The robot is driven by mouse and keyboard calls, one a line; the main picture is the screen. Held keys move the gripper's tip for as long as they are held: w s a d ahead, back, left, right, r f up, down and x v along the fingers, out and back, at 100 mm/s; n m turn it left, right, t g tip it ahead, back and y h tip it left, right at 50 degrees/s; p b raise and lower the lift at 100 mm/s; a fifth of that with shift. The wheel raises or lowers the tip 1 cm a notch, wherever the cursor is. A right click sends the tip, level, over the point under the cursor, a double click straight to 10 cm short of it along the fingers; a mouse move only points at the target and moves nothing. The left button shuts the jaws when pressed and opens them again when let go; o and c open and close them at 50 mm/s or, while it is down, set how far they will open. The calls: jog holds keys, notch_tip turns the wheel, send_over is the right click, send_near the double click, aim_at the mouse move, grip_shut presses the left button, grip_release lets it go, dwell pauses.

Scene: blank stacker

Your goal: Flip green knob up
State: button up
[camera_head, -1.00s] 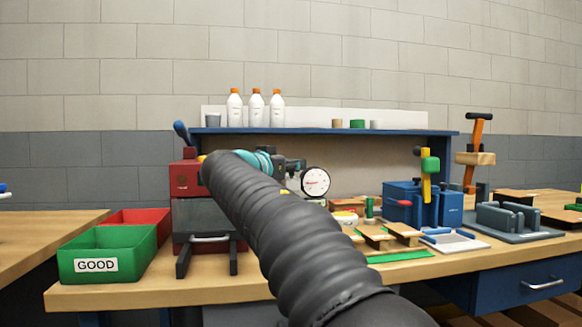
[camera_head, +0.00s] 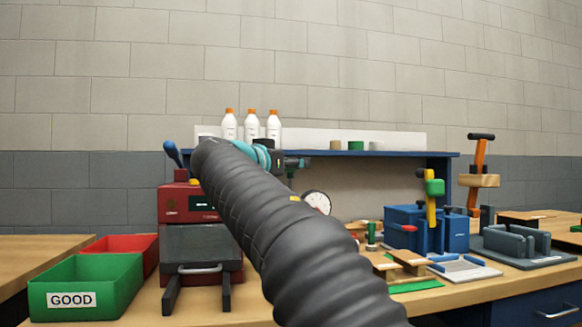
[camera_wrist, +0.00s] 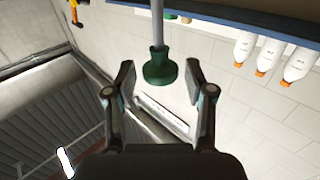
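The green knob (camera_wrist: 160,68) sits on the end of a grey rod in the wrist view. It appears between the two fingertips of my gripper (camera_wrist: 160,80), with gaps on both sides and no visible contact. My gripper is open and empty. In the head view my gripper (camera_head: 297,162) is mostly hidden behind my thick black arm, near the front of the blue shelf. A small bit of green shows just below it there, too small to identify surely.
A red machine (camera_head: 186,204) with a blue-tipped lever stands left of my arm. Green (camera_head: 110,287) and red (camera_head: 118,243) bins lie further left. White bottles (camera_head: 251,127) stand on the blue shelf (camera_head: 400,154). A dial gauge (camera_head: 317,201) and blue fixture (camera_head: 455,232) are to the right.

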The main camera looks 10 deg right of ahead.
jog(key=shift+a+f, duration=0.1)
jog(key=shift+s+a, duration=0.1)
jog(key=shift+a, duration=0.05)
jog(key=v, duration=1.1)
jog(key=shift+s+a, duration=0.15)
jog(key=shift+s, duration=0.05)
